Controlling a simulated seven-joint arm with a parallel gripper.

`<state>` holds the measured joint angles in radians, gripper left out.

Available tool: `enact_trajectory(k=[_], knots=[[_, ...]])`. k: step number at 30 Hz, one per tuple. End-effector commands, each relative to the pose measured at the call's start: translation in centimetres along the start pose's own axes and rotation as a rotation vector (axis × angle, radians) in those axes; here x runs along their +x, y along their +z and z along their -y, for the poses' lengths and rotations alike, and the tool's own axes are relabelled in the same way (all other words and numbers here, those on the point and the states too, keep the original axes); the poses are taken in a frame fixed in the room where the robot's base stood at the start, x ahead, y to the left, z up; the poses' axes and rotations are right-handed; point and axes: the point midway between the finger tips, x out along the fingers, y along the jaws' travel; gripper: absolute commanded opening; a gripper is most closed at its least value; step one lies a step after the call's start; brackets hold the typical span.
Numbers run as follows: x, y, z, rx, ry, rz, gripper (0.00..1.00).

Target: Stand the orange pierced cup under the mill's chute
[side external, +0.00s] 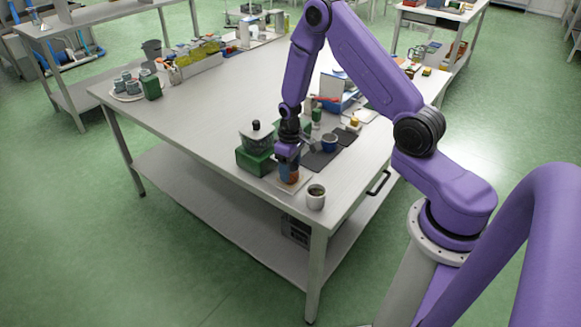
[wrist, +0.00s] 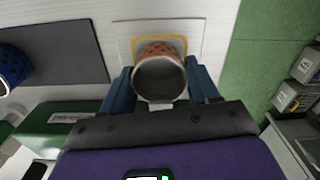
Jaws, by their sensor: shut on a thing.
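The orange pierced cup (wrist: 160,48) is between the two blue fingers of my gripper (wrist: 160,80), which is shut on it. Its dark open mouth faces the wrist camera. It is over a white plate with a yellow outlined square (wrist: 121,42); I cannot tell if it touches. In the side view the orange cup (side external: 290,177) is upright under my gripper (side external: 289,160), near the table's front corner. Left of it is a green block with a clear grey hopper and black knob, seemingly the mill (side external: 252,161). No chute can be made out.
A blue pierced cup (side external: 329,142) stands on a dark mat (side external: 318,160) behind my gripper. A pale cup with dark contents (side external: 316,198) stands close by at the front edge. A tray with several grey cups (side external: 127,96) is at the far left. The table's middle is clear.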

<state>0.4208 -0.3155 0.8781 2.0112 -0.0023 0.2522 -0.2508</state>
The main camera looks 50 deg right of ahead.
Motion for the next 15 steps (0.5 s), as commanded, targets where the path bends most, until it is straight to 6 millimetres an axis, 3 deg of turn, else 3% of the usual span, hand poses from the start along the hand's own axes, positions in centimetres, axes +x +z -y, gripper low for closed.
enact_trajectory(k=[12, 13, 15], knots=[[0.11, -0.04, 0.03, -0.001, 0.000, -0.001, 0.41], [0.11, -0.04, 0.03, -0.001, 0.000, -0.001, 0.63], [0.11, -0.03, 0.03, 0.000, 0.000, -0.001, 0.86]])
